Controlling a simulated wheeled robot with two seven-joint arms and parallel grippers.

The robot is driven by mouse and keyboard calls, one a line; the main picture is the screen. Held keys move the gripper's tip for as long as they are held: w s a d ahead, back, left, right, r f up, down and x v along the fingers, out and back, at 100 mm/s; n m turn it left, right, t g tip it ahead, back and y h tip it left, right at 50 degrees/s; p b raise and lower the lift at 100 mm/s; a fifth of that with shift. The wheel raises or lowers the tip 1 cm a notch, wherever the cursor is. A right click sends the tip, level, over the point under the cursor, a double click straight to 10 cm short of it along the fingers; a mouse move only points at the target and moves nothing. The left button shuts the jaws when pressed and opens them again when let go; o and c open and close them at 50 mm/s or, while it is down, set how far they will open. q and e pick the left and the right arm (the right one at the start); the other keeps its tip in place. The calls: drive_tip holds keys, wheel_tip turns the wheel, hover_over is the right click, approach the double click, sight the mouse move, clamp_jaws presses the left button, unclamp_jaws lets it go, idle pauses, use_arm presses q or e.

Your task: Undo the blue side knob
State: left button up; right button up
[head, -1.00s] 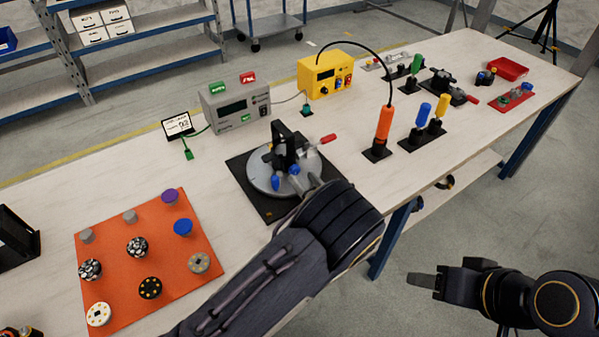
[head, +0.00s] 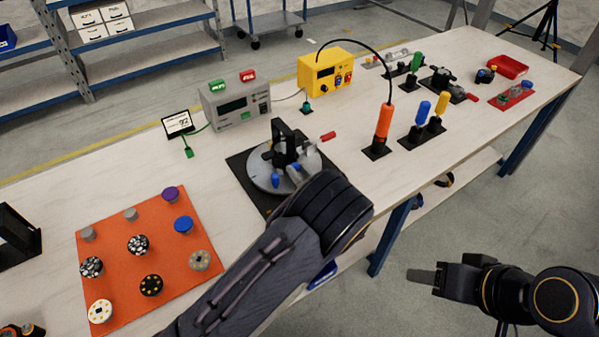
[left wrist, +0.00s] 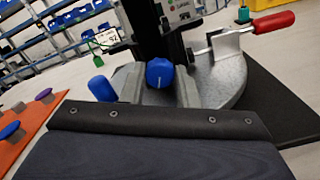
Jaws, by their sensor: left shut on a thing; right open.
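The fixture is a round grey metal plate (head: 262,178) with a black upright bracket (head: 284,140) and a red-handled clamp (head: 328,136), on a black base. Two blue knobs sit low on its near side. The blue side knob with a white line (left wrist: 160,73) is between the grey fingers of my left gripper (left wrist: 158,88), which is shut on it. The other blue knob (left wrist: 101,88) stands to the left, outside the fingers; it also shows in the head view (head: 275,180). My left wrist hides part of the fixture's near side. My right gripper (head: 428,277) is open and empty, off the table's front.
An orange mat (head: 127,255) with several round knobs lies at the left. Behind the fixture stand a grey meter box (head: 236,105) and a yellow box (head: 326,72). An orange-handled tool (head: 384,122) and colored-handled tools stand to the right. Bare tabletop lies between.

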use_arm(q)
drive_tip(key=shift+f+n+b, duration=0.2)
drive_tip(key=shift+n+b, duration=1.2)
drive_tip(key=shift+b, duration=0.45)
drive_tip(key=shift+n+b, duration=1)
drive_tip(key=shift+b, duration=0.15)
drive_tip(key=shift+r+n+b, duration=0.25)
drive_tip(key=shift+n+b, duration=0.75)
drive_tip(key=shift+n, duration=0.1)
drive_tip(key=o, duration=1)
drive_tip(key=shift+v, duration=3.95)
